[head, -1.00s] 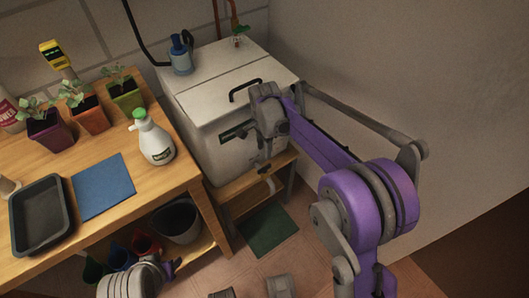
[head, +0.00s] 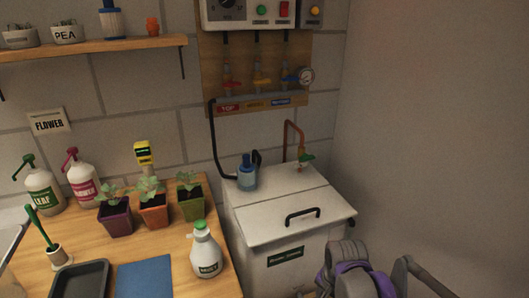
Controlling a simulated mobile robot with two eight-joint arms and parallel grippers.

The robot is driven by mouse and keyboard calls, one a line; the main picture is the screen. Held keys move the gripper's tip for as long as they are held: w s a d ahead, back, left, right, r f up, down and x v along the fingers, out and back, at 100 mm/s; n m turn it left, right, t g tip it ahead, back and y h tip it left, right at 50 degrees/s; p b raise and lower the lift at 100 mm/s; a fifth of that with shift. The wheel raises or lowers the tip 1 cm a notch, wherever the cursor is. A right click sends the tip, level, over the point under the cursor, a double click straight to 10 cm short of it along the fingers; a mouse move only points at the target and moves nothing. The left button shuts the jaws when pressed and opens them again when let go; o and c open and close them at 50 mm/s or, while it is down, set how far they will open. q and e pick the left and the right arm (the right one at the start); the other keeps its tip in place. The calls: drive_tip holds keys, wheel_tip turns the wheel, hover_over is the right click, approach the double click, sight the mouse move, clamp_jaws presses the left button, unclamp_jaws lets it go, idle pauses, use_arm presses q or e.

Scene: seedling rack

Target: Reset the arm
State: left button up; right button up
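My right arm (head: 352,281) shows at the bottom right, with grey and purple links in front of the white tank. Its gripper fingers are below the picture edge and hidden from view. My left arm and gripper are not in view.
A white lidded tank (head: 285,222) with a black handle stands in the corner. A valve panel (head: 262,72) and shelf (head: 90,49) hang above.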

drive_tip(key=s+d+f+n+t, duration=0.15)
drive_tip(key=s+n, duration=0.35)
drive_tip(key=s, duration=0.5)
drive_tip(key=s+f+n+t, duration=0.15)
drive_tip(key=s+n, duration=0.25)
drive_tip(key=s, duration=0.6)
use_arm(q)
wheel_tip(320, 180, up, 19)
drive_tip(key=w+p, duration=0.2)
drive_tip(key=p, duration=1.4)
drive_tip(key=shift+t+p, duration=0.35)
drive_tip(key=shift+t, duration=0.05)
use_arm(e)
wheel_tip(320, 180, up, 19)
drive_tip(key=w, duration=0.2)
drive_tip(key=shift+w+t, duration=0.35)
drive_tip(key=shift+t, duration=0.05)
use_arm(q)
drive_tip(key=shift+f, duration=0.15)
use_arm(e)
drive_tip(key=shift+s, duration=0.1)
